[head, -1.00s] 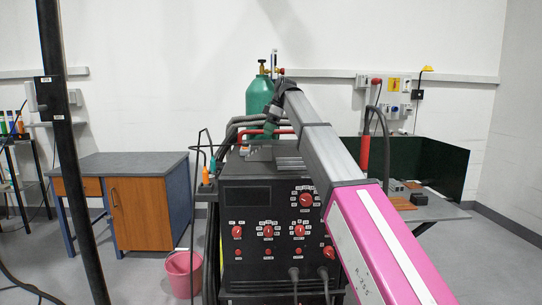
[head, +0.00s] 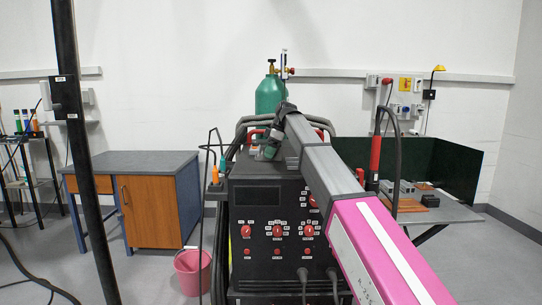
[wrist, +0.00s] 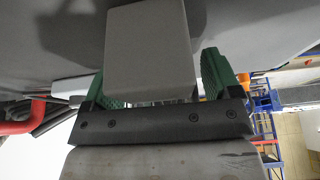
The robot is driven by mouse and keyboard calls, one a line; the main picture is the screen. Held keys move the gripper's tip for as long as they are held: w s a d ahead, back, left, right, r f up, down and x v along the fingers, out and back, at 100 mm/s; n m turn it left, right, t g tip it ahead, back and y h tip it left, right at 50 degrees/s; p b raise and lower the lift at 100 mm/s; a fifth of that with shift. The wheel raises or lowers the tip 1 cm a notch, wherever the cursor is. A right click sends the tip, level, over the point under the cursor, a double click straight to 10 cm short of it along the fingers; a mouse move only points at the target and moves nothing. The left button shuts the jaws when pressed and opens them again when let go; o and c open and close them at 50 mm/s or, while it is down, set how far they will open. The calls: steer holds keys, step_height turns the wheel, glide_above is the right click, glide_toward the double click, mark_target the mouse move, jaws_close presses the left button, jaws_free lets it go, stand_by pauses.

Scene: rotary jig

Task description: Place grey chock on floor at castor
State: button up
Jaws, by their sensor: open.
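In the wrist view my gripper (wrist: 163,76) has two green ribbed fingers, standing apart. A plain grey block (wrist: 149,45), which looks like the grey chock, lies between them. I cannot tell whether either finger touches it. In the head view my arm reaches over the black welding machine (head: 262,250), and a green part of the gripper (head: 268,150) shows at its top. The chock is not clearly visible there. No castor can be made out in either view.
A pink bucket (head: 191,275) stands on the floor left of the machine. A desk with an orange door (head: 147,212) is behind it. A dark post (head: 85,170) rises at left. A green gas cylinder (head: 270,95) stands behind the machine. A grey bench (head: 440,212) is at right.

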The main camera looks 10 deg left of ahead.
steer(key=shift+f, duration=0.25)
steer(key=c, duration=1.3)
steer(key=shift+o, duration=0.2)
steer(key=shift+r, duration=0.1)
